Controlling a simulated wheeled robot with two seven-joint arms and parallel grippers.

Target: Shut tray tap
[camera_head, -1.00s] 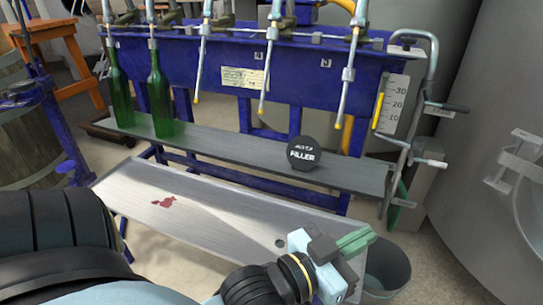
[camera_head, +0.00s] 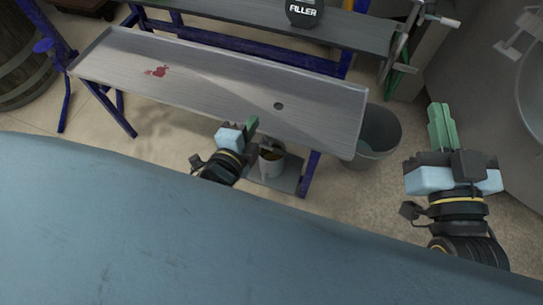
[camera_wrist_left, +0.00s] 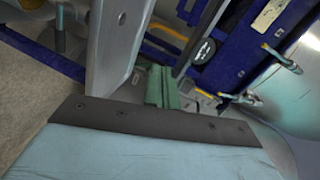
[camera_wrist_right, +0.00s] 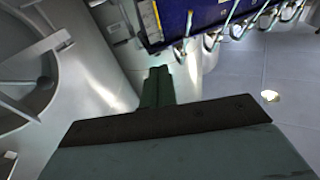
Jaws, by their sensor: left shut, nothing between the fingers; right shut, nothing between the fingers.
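The metal drip tray (camera_head: 215,75) slopes across the upper middle of the head view, with a red stain and a small drain hole (camera_head: 278,106). I cannot make out its tap; the tray may hide it. My right gripper (camera_head: 440,122) is shut and empty, right of the tray and the grey bucket.
The grey bucket (camera_head: 376,135) stands on the floor at the tray's right end. Blue frame legs (camera_head: 311,173) hold the tray. The filler shelf (camera_head: 345,30) is behind it, a large steel tank (camera_head: 515,70) is at the right, and a wooden barrel (camera_head: 22,65) is at the left.

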